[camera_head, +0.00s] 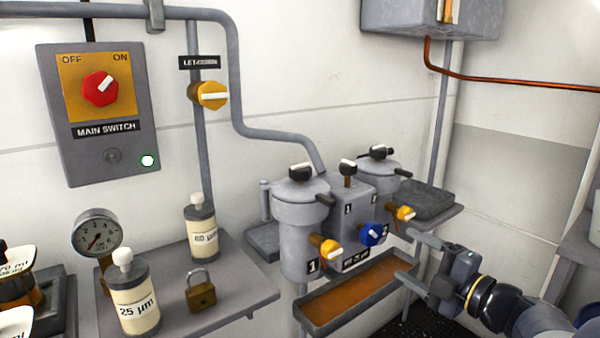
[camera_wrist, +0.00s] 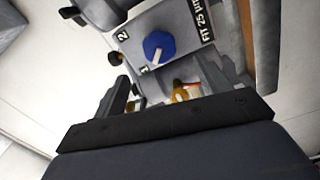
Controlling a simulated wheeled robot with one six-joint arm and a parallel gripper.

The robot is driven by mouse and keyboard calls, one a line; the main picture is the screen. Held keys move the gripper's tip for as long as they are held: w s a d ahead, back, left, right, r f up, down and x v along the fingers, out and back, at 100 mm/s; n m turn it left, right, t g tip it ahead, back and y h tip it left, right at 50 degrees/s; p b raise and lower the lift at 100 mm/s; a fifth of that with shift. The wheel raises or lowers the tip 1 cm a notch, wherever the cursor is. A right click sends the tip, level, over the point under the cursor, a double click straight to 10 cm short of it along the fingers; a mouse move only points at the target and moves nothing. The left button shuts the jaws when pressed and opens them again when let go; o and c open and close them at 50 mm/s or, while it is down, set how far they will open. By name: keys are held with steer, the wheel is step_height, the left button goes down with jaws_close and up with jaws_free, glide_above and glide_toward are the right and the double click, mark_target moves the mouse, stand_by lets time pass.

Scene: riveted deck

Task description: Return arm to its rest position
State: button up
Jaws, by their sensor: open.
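My gripper (camera_head: 412,262) is at the lower right in the head view, with its two fingers apart and nothing between them. It is to the right of the grey filter unit (camera_head: 345,205), near its right-hand side, and apart from it as far as I can tell. In the wrist view, the two dark fingers (camera_wrist: 160,92) stand apart. The blue knob (camera_wrist: 159,46) of the filter unit shows beyond them, and a yellow valve handle (camera_wrist: 183,92) shows between them. In the head view the blue knob (camera_head: 373,234) and the yellow handle (camera_head: 405,213) are on the unit's front and right side.
A drip tray (camera_head: 322,318) with brown liquid lies below the unit. A shelf (camera_head: 235,300) at left carries two filter cartridges (camera_head: 138,300), a padlock (camera_head: 201,292) and a gauge (camera_head: 97,233). A main switch panel (camera_head: 75,150) is on the wall. A grey ledge edge is at far right.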

mark_target(377, 236)
steer(key=b+x, duration=0.2)
steer(key=x, duration=0.8)
steer(key=shift+w+a+f, duration=0.1)
steer(key=shift+w+a, duration=0.1)
steer(key=shift+a, duration=0.05)
steer(key=shift+w+r+m+p, duration=0.1)
steer(key=shift+r+m+p, duration=0.35)
steer(key=shift+p, duration=0.35)
steer(key=shift+d+m+p, duration=0.1)
steer(key=shift+m+p, duration=0.35)
steer(key=m+p, duration=0.4)
steer(key=shift+f+m, duration=0.1)
steer(key=shift+m, duration=0.3)
steer(key=m+p, duration=1.1)
steer(key=shift+m, duration=0.3)
steer(key=shift+s+d+f, duration=0.25)
steer(key=shift+d, duration=0.05)
steer(key=shift+s+d, duration=0.2)
steer(key=shift+s, duration=0.15)
